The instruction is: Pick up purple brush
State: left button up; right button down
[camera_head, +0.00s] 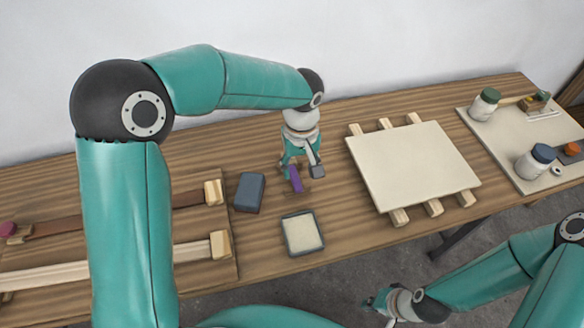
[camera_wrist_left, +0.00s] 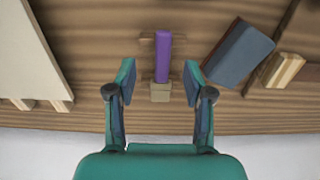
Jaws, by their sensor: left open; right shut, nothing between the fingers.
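The purple brush (camera_head: 295,178) lies on the wooden table, left of the cream board. In the left wrist view its purple handle (camera_wrist_left: 163,58) points up the picture, with a tan block-like end (camera_wrist_left: 160,92) nearest my gripper. My left gripper (camera_head: 302,172) is open above the brush. In the left wrist view its two fingers (camera_wrist_left: 160,80) stand on either side of the brush, with a gap on each side. My right gripper (camera_head: 380,304) is low at the bottom right of the head view, off the table, shut and empty.
A dark blue-grey block (camera_head: 250,192) lies just left of the brush. A shallow framed tray (camera_head: 302,232) is in front of it. A cream board (camera_head: 412,170) on wooden battens stands to the right. Jars (camera_head: 484,104) stand on a board at the far right.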

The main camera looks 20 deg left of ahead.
aim_at(297, 183)
pick_arm(q)
jog(key=shift+f, duration=0.5)
jog(key=shift+a+f+p, duration=0.1)
jog(key=shift+f+p, duration=0.2)
jog(key=shift+f, duration=0.05)
jog(key=f, duration=0.1)
jog(key=f+p, duration=0.1)
jog(key=f, duration=0.1)
jog(key=shift+a+f, duration=0.2)
jog(key=shift+f, duration=0.45)
grip_shut()
